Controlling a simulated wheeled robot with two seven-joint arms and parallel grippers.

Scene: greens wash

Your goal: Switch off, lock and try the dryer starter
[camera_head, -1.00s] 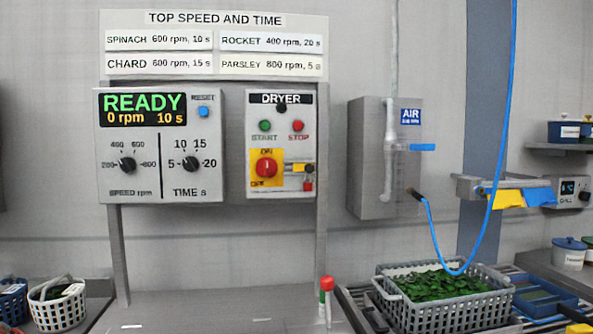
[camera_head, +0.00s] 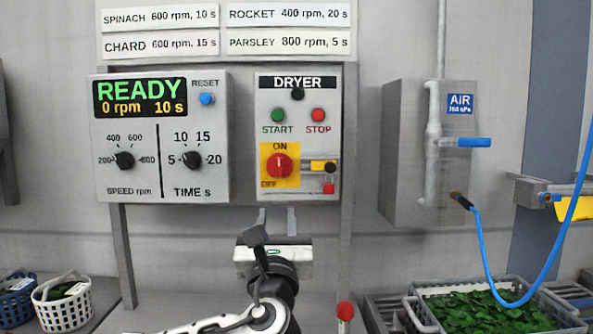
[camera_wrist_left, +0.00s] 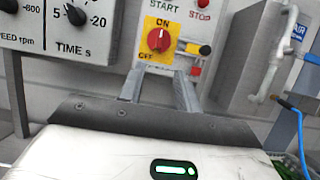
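The dryer starter box (camera_head: 299,130) hangs on the wall, with a green START button (camera_head: 278,115) and a red STOP button (camera_head: 318,115). Its red rotary switch (camera_head: 280,165) sits on a yellow ON/OFF plate, the handle about upright toward ON; the switch also shows in the wrist view (camera_wrist_left: 159,40). To its right are a yellow-and-black piece (camera_head: 322,166) and a small red piece (camera_head: 328,188), possibly a padlock. My left gripper (camera_head: 277,212) is open and empty, just below the box, fingers pointing up toward the switch. My right gripper is not in view.
The control panel (camera_head: 160,140) on the left reads READY, 0 rpm, 10 s. An air box (camera_head: 400,150) with a blue valve handle (camera_head: 473,142) and hose is on the right. A basket of greens (camera_head: 500,306) stands lower right. A red-topped post (camera_head: 345,311) stands near my arm.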

